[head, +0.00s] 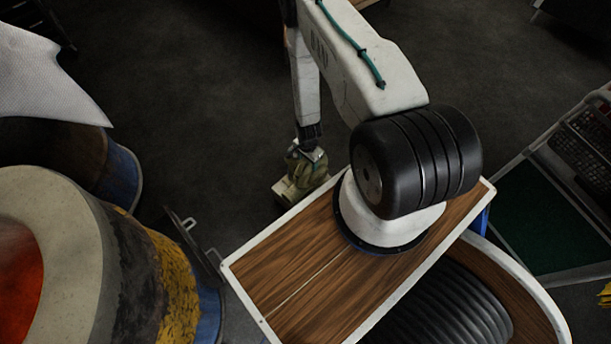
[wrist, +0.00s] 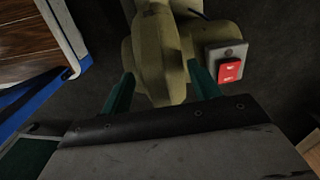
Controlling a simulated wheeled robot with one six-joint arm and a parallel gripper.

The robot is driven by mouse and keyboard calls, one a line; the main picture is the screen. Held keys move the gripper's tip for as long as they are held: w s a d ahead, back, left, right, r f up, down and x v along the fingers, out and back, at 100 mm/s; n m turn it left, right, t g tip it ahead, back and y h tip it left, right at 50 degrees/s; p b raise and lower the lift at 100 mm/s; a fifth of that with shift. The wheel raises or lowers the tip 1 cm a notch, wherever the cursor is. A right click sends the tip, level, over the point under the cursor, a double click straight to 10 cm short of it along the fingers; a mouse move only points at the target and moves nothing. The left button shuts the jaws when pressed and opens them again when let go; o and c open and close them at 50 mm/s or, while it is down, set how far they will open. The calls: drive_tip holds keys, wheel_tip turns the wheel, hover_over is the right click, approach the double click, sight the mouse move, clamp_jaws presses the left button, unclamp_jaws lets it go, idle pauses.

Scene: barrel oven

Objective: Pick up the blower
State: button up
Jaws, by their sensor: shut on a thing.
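The blower, an olive-yellow rounded body, fills the top middle of the wrist view (wrist: 160,50). A red switch (wrist: 230,68) on a pale box sits at its right side. My gripper (wrist: 161,84) has its two green fingers on either side of the blower and is shut on it. In the head view the blower (head: 307,172) shows small below my arm, left of my arm's base, and my gripper (head: 308,150) is at its top. The fingers are hard to make out there. I cannot tell whether the blower is clear of what is under it.
A large barrel oven (head: 110,250) with a glowing red opening stands at the left. A dark metal bracket (head: 190,235) sticks out beside it. A cart with a green panel (head: 555,215) is at the right. Dark floor (head: 220,100) lies open behind the blower.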

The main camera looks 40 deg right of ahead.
drive_tip(key=shift+w+r, duration=0.15)
drive_tip(key=shift+r, duration=0.1)
